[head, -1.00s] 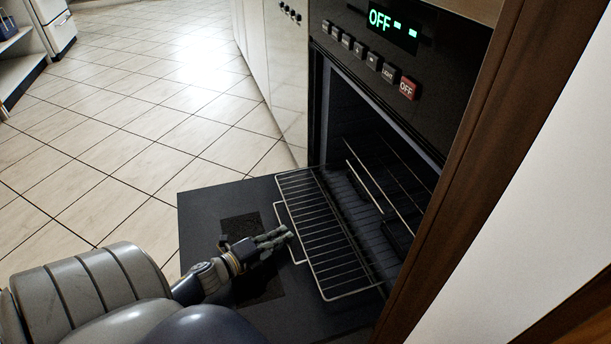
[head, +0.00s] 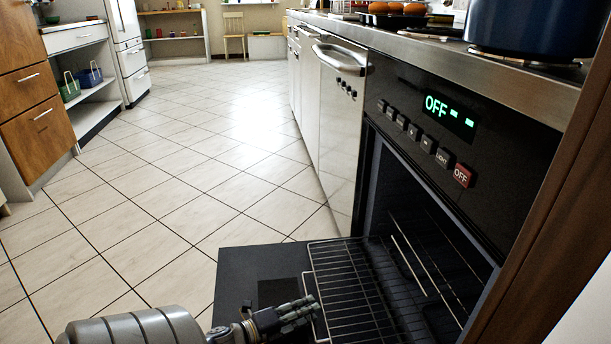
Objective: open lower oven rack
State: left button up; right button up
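The oven is open, with its dark door (head: 240,262) folded down flat. A wire rack (head: 340,268) at the lower level is pulled partly out over the door. My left gripper (head: 304,310) is at the rack's left front edge, over the door. Its fingers are close to the front bar, but I cannot tell whether they touch or close on it. The lower part of the rack is cut off by the picture's bottom edge. My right gripper is not in view.
The oven's control panel (head: 440,130) reads OFF above the opening. A dark blue pot (head: 530,25) stands on the hob above. The tiled floor (head: 180,170) to the left is clear. Wooden drawers (head: 35,120) stand at far left.

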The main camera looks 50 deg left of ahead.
pick_arm(q)
jog(key=v, duration=1.2)
jog(key=shift+r, duration=0.1)
